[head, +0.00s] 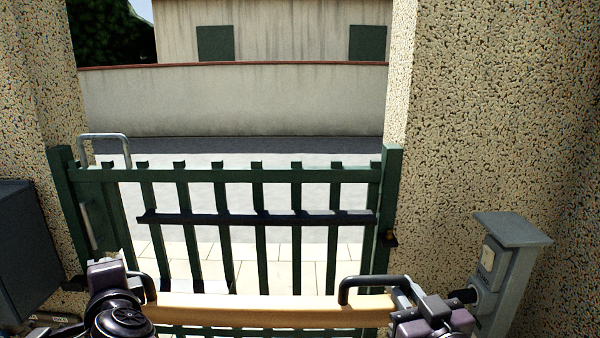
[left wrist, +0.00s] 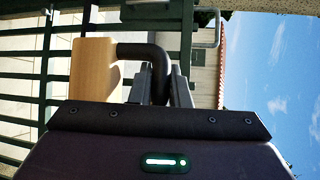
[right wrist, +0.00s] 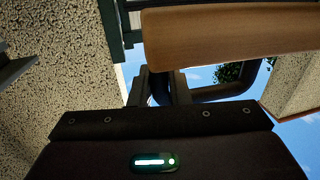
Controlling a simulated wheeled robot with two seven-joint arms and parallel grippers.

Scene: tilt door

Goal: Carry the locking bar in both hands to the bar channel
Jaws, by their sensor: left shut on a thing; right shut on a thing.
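The locking bar (head: 270,311) is a pale wooden beam with a black loop handle near each end. It lies roughly level across the bottom of the head view, on my side of the green gate (head: 262,176). My left gripper (head: 140,290) is shut on the left handle, which shows in the left wrist view (left wrist: 140,51). My right gripper (head: 402,290) is shut on the right handle (head: 365,281); the bar shows above it in the right wrist view (right wrist: 230,32). A dark rail (head: 260,219) crosses the gate; I cannot tell whether it is the bar channel.
Speckled pillars (head: 450,120) flank the gate. A grey post with a socket (head: 508,265) stands close by my right arm. A dark box (head: 22,250) is at the left. A grey metal hoop (head: 104,136) rises at the gate's left. Paving lies beyond the bars.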

